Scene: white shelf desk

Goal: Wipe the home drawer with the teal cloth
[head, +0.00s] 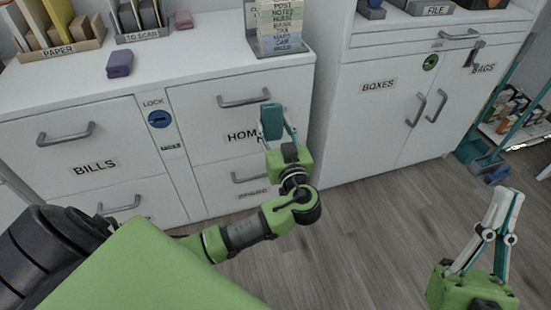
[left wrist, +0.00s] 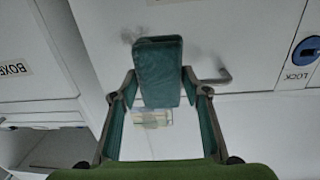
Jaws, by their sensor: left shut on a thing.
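The HOME drawer (head: 200,118) is a shut white drawer front with a grey bar handle (head: 245,100) and a HOME label (head: 241,137), partly covered by my gripper. My left gripper (head: 273,128) is shut on the folded teal cloth (head: 271,119) in front of the drawer's right part. In the left wrist view the cloth (left wrist: 160,72) is between the fingers, beside the handle (left wrist: 214,77). A grey smudge (left wrist: 131,35) shows on the white front by the cloth's edge. Whether the cloth touches the front is unclear. My right gripper (head: 507,193) is over the floor, apart from the cabinets.
The BILLS drawer (head: 60,155) is left of it, with a blue LOCK disc (head: 160,120) between. A BOXES cupboard (head: 370,110) stands to the right. On the desktop are a purple block (head: 120,63) and a label stand (head: 279,30). The wooden floor (head: 365,220) in front is clear.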

